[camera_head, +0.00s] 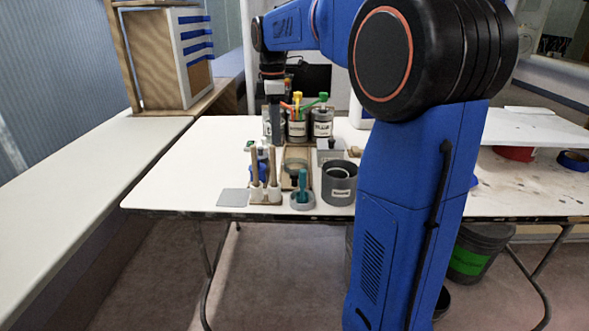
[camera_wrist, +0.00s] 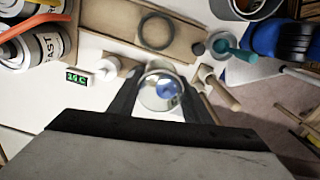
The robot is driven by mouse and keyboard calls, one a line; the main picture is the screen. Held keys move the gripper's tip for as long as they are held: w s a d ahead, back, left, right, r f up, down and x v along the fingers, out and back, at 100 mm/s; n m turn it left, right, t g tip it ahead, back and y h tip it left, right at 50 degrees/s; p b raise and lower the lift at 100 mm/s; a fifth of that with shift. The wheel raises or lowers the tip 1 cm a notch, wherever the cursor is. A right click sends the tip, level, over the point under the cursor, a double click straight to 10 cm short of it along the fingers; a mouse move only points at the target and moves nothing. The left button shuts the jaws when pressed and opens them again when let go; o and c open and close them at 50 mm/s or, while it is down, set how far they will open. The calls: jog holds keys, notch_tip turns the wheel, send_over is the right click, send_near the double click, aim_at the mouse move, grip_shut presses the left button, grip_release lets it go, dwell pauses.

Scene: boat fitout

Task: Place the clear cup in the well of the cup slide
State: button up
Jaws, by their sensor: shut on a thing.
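My gripper (camera_wrist: 158,98) is shut on the clear cup (camera_wrist: 160,87), which sits between the two dark fingers in the wrist view. Blue and white show through the cup. In the head view my gripper (camera_head: 276,135) points down over the back left of the table's clutter, and I cannot make out the cup there. A long brown board with a dark ring on it, apparently the cup slide (camera_wrist: 108,17), lies beyond the cup in the wrist view. The ring (camera_wrist: 157,30) seems to mark its well and looks empty. The cup is apart from the ring.
Labelled cans (camera_head: 322,122) with coloured handles stand behind the slide. Wooden-handled tools (camera_head: 254,168) stand left of it. A grey tub (camera_head: 339,184) and a dish with a teal tool (camera_head: 302,187) stand at the front. A small display (camera_wrist: 77,76) is near the gripper. The table's left side is clear.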

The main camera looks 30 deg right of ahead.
jog(key=d+m, duration=0.2)
jog(key=d, duration=0.4)
jog(key=f, duration=0.9)
jog(key=shift+s+d+f, duration=0.2)
jog(key=shift+s+d, duration=0.1)
jog(key=shift+s, duration=0.1)
jog(key=shift+f, duration=0.1)
jog(key=o, duration=1)
jog(key=shift+o, duration=0.2)
notch_tip(320, 180, up, 12)
